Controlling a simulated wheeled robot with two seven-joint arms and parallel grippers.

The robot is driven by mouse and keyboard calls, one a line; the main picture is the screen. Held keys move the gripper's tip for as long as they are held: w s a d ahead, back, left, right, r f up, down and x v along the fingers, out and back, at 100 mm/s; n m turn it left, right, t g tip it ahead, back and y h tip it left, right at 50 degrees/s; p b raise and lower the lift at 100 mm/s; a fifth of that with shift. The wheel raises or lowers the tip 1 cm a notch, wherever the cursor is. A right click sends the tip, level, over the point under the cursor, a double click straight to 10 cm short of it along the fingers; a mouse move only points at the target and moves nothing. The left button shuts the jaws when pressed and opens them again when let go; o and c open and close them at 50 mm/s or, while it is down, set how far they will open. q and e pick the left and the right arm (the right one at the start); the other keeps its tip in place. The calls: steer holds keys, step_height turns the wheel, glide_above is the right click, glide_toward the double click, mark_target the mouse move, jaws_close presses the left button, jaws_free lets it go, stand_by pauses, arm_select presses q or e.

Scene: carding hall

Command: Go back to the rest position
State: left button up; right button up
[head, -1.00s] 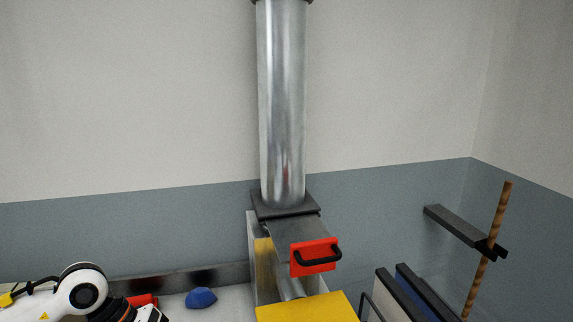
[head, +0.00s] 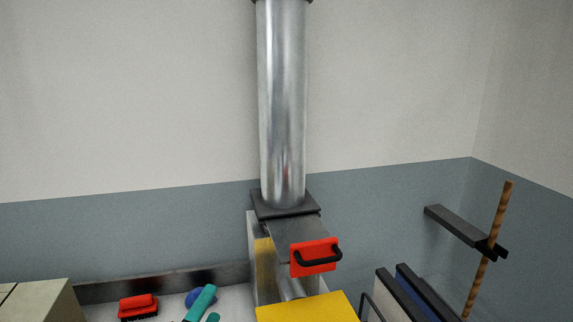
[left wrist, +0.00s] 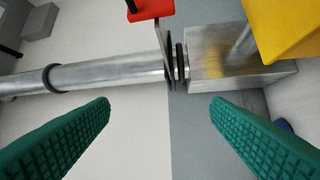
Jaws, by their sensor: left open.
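My left gripper (head: 207,305) shows at the bottom edge of the head view as teal fingers, in front of a blue object on the bench. In the left wrist view the gripper (left wrist: 160,102) has its two green ribbed fingers spread apart with nothing between them. Its arm is mostly out of the head view. My right gripper is in neither current view.
A metal duct (head: 283,110) rises behind a slide gate with a red handle plate (head: 314,258). A yellow box (head: 305,308) stands in front. A red brush (head: 138,308), a blue lump (head: 193,297) and a beige box (head: 45,303) are at lower left. A dark bracket (head: 462,230) juts out right.

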arm_select(q)
steer(key=s+a+f+n+g+y, duration=0.3)
steer(key=s+f+n+g, duration=0.1)
steer(key=f+n, duration=0.35)
steer(key=s+a+f+n+g+y, duration=0.35)
steer(key=f+n, duration=0.25)
steer(key=f, duration=0.2)
steer(key=s+f+n+g+h, duration=0.1)
steer(key=s+f+n+g, duration=0.25)
steer(key=s, duration=0.35)
steer(key=s+f+n+g, duration=0.3)
steer(key=s+f+g, duration=0.1)
steer(key=s, duration=0.3)
step_height(320, 180, down, 30)
steer(key=s+g+b, duration=0.1)
steer(key=s+b, duration=0.1)
steer(key=b, duration=0.3)
steer(key=s+a+f+g+b, duration=0.1)
steer(key=s+f+b, duration=0.1)
steer(key=s+f, duration=0.6)
steer(key=s+a+f+b, duration=0.2)
steer(key=s+f, duration=0.6)
steer(key=f, duration=0.6)
steer(key=shift+s+a+f+g+b, duration=0.15)
steer(key=shift+s+f+g+b, duration=0.25)
steer(key=shift+b, duration=0.1)
